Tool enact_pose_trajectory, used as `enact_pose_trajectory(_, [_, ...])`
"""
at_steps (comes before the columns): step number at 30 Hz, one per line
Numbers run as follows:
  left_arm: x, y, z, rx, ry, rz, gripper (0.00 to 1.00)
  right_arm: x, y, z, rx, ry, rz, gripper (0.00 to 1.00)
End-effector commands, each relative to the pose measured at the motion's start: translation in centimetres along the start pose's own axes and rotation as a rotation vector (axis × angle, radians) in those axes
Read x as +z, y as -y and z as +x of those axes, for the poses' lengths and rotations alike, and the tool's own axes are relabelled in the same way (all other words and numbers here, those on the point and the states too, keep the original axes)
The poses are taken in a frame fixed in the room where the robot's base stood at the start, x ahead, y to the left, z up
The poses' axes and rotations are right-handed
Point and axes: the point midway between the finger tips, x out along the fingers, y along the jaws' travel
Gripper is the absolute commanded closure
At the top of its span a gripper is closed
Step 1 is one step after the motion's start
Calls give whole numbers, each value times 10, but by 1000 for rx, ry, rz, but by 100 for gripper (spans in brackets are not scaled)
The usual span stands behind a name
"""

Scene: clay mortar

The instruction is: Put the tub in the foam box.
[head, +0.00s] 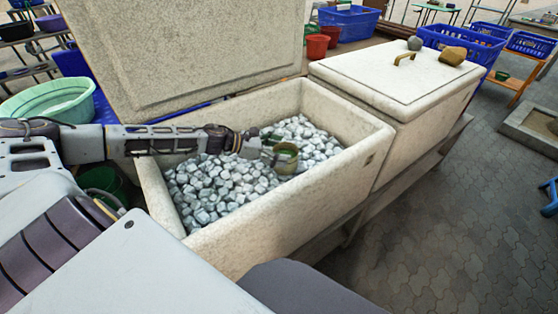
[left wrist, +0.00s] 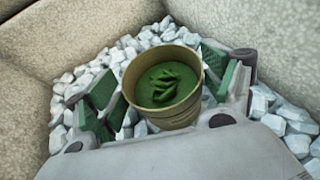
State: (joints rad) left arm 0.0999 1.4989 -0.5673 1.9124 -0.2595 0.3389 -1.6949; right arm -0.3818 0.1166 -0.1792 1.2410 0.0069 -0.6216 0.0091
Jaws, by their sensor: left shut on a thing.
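The tub (head: 286,160) is a small tan-olive container; in the left wrist view the tub (left wrist: 164,118) shows green paste inside. My left gripper (head: 274,148) is shut on the tub, with one green-padded finger on each side of it. Tub and gripper are inside the walls of the open foam box (head: 290,221), at the ice (head: 222,190) that fills its lower part. The tub looks upright. I cannot tell whether its base touches the ice. My right gripper is not in view.
The foam box's raised lid (head: 205,50) stands behind it. A green basin (head: 50,98) is at left.

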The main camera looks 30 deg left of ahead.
Motion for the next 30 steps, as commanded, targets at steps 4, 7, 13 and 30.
enact_pose_trajectory(4, [-2,0,2,0,2,2,74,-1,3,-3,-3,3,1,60])
enact_pose_trajectory(7, [-2,0,1,0,2,2,74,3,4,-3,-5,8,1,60])
enact_pose_trajectory(13, [-3,0,2,0,2,1,74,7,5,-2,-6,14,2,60])
enact_pose_trajectory(30, [-37,0,16,0,1,2,74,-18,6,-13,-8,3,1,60])
